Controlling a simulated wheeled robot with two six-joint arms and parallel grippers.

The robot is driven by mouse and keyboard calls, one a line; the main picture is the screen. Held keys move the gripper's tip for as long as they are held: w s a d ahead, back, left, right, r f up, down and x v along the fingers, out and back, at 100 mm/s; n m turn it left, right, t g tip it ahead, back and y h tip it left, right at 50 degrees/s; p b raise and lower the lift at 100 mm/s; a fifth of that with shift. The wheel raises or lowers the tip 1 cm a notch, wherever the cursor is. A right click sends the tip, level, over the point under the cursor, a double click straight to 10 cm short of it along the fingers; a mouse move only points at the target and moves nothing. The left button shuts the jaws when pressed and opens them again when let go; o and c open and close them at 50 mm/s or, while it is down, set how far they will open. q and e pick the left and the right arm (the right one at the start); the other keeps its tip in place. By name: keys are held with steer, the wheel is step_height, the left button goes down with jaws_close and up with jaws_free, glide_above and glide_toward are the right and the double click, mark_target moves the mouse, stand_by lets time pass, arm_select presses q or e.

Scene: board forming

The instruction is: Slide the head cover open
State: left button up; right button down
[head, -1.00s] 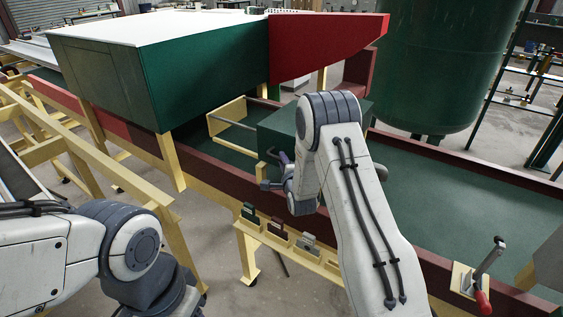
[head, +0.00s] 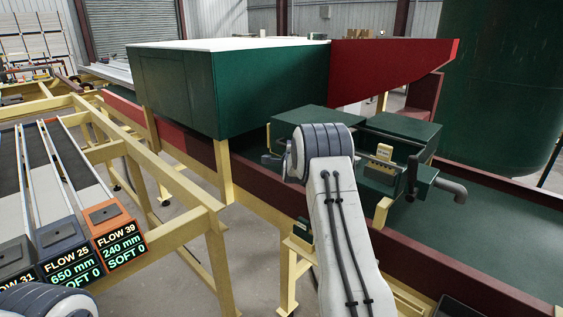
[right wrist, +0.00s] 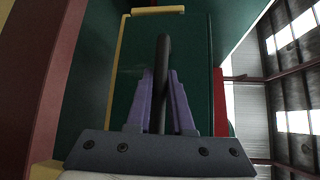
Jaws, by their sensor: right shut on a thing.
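The head cover (head: 312,116) is a green box, left of a second green box (head: 408,130); dark pipes and fittings (head: 378,170) show in the gap between. In the right wrist view, the purple fingers of my right gripper (right wrist: 162,82) are shut on an upright dark handle (right wrist: 163,48) in front of the cover's green face (right wrist: 135,50). In the head view my right arm hides most of this gripper and the handle. Only a piece of my left arm shows at bottom left; its gripper is out of view.
The large green hood (head: 215,92) stands close left of the cover. A dark red rail (head: 255,180) runs along the near side. Labelled cases (head: 118,240) lie at left by a yellow frame (head: 180,235). A big green tank (head: 500,80) stands behind.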

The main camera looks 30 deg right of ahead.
arm_select(q)
steer(key=shift+w+a+f, duration=0.3)
steer(key=shift+a+f, duration=0.05)
steer(key=shift+f, duration=0.05)
arm_select(e)
steer(key=shift+w+a, duration=0.2)
steer(key=shift+w, duration=0.3)
steer(key=shift+w+a, duration=0.2)
steer(key=shift+w, duration=0.3)
steer(key=c, duration=0.8)
jaws_free()
steer(key=shift+d, duration=0.15)
steer(key=shift+s, duration=0.1)
